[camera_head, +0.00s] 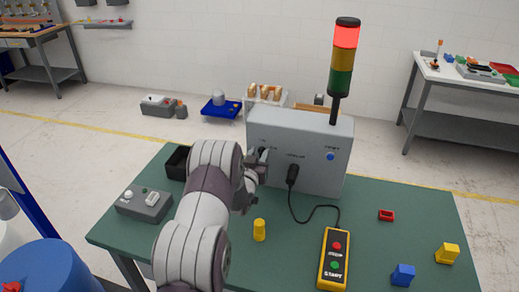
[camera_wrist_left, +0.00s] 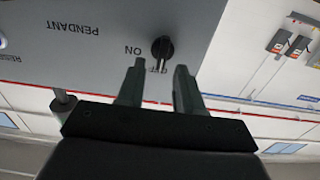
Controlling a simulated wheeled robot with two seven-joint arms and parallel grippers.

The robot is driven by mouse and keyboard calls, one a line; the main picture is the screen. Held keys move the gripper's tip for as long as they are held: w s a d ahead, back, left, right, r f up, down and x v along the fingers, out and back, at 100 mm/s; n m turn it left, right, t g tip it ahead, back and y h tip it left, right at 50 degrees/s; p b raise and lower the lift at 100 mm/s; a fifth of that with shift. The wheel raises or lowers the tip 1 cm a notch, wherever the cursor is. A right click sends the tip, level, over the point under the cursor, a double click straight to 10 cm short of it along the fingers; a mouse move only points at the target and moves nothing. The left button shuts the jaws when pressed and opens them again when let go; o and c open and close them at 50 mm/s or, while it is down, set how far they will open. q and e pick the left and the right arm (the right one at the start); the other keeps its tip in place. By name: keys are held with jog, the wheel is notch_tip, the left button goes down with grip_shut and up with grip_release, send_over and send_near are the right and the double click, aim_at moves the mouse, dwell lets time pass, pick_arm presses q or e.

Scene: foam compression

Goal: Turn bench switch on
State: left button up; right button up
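Whether a finger touches the knob I cannot tell. In the head view my left gripper (camera_head: 256,172) is at the box's left front face and largely hides the switch. My right gripper is not in view.
A signal tower (camera_head: 342,62) stands on the box, its red top bright. A cable runs to a yellow pendant (camera_head: 334,260) on the green table (camera_head: 385,195). A grey switch box (camera_head: 144,205), a yellow peg (camera_head: 259,230) and blue (camera_head: 403,275) and yellow (camera_head: 447,253) blocks also lie there.

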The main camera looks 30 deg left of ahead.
pick_arm(q)
jog(key=shift+w+a+r, duration=0.1)
jog(key=shift+w+r, duration=0.05)
jog(key=shift+w, duration=0.15)
jog(key=shift+w, duration=0.15)
jog(key=shift+c, duration=0.4)
grip_shut()
